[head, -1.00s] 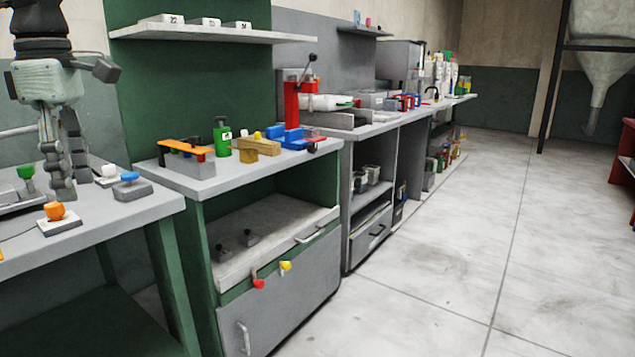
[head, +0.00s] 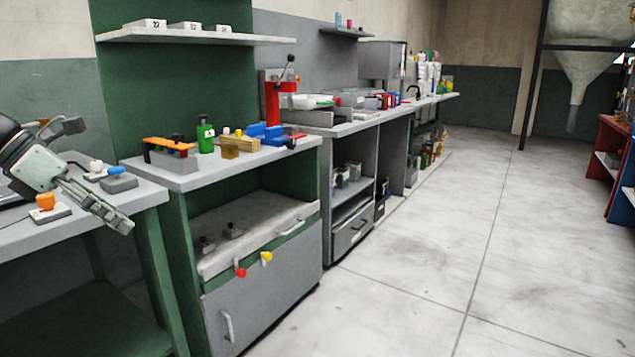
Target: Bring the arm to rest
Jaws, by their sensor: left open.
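My left gripper (head: 108,212) is at the left of the head view, in front of and over the near edge of the left table. Its fingers point down and to the right, and I see nothing between them. The gripper is open. My right gripper is not in view.
The left table (head: 150,194) bears an orange knob (head: 46,201) and a blue-topped knob (head: 115,170) close to my fingers. A green cabinet (head: 305,152) with blocks and a green bottle (head: 205,135) stands beside it. The floor (head: 430,270) at right is clear.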

